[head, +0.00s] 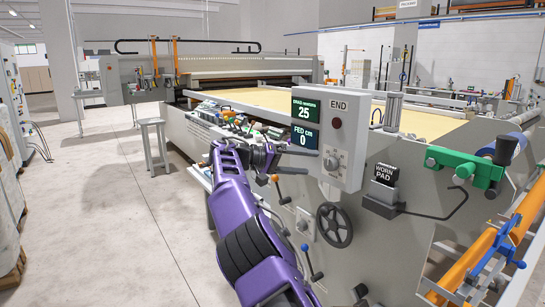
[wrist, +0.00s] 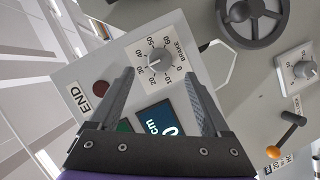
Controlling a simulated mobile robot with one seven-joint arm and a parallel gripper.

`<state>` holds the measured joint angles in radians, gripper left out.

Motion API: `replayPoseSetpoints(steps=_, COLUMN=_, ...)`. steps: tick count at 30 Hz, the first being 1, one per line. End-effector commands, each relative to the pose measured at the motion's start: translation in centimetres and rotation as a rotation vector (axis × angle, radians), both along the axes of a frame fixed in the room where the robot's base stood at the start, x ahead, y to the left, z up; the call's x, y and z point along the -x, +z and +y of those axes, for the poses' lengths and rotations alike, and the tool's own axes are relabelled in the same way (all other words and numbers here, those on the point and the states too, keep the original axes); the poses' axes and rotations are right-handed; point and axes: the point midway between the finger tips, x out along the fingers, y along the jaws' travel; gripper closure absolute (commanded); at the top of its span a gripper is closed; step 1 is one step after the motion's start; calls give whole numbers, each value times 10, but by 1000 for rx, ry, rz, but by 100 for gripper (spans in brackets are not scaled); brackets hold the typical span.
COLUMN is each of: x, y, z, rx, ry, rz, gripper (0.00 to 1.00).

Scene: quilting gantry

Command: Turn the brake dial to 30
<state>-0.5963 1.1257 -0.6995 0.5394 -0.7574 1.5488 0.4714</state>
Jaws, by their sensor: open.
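The brake dial (wrist: 158,62) is a round grey knob on the light grey END box, with a printed scale from 0 to 60 around it. I cannot tell its pointer's exact reading. In the head view the dial (head: 331,162) is on the lower front of the box (head: 352,150). My gripper (head: 280,160) is open and empty, left of the box. In the wrist view its two fingers (wrist: 158,75) point towards the box, with the dial between and beyond their tips. No contact with the dial shows.
The box also carries displays reading 25 (head: 305,110) and 0 (head: 302,136), and a dark red button (head: 336,123). A black handwheel (head: 334,225) and levers are below. A WORN PAD block (head: 384,185) is to the right. Open floor (head: 115,230) lies left.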

Motion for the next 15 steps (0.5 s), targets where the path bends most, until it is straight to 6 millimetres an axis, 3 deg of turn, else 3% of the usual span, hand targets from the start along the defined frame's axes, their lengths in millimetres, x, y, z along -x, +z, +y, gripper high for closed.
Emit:
replayPoseSetpoints(steps=6, x=15, y=16, z=54, rx=0, ry=5, rz=1, gripper=19)
replayPoseSetpoints(steps=15, x=26, y=24, z=91, rx=1, ry=1, rz=3, gripper=19)
